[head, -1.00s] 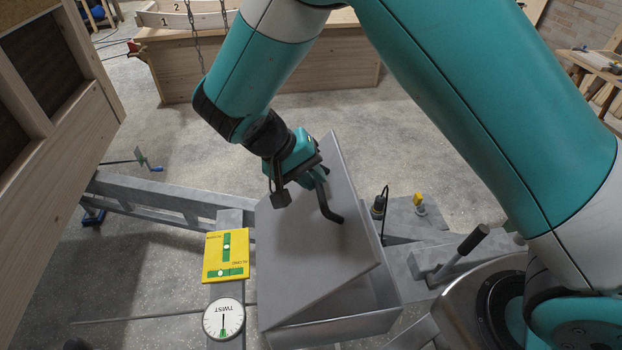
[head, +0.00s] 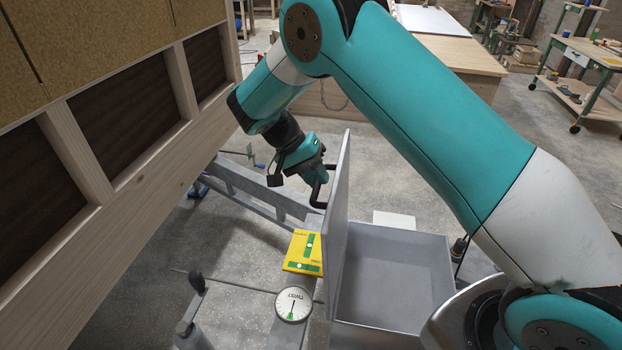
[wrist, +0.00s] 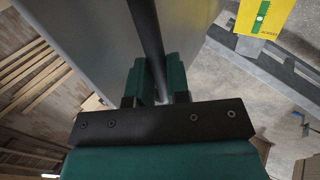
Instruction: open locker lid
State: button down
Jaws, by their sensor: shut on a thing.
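The locker (head: 395,275) is a grey metal box in the head view. Its lid (head: 341,215) stands about upright at the box's left side, and the open inside of the box shows, empty. A black bar handle (head: 318,192) is on the lid's left, outer face. My gripper (head: 322,178) is shut on this handle, to the left of the lid. In the wrist view the handle (wrist: 150,45) runs between my gripper's teal fingers (wrist: 160,78), with the grey lid face (wrist: 90,40) beside it.
A yellow card with green level marks (head: 303,252) and a round white TWIST dial (head: 293,304) lie left of the locker. A wooden wall with dark panels (head: 130,110) stands close on the left. A wooden bench (head: 460,55) stands behind.

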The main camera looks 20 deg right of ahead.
jog(key=shift+w+a+f, duration=0.15)
jog(key=shift+a+f, duration=0.1)
jog(key=shift+f, duration=0.15)
jog(key=c, duration=1.1)
grip_release()
jog(key=p+v, duration=0.3)
jog(key=v, duration=0.4)
jog(key=shift+w+a+r, duration=0.15)
jog(key=shift+a+r, duration=0.05)
jog(key=shift+r, duration=0.1)
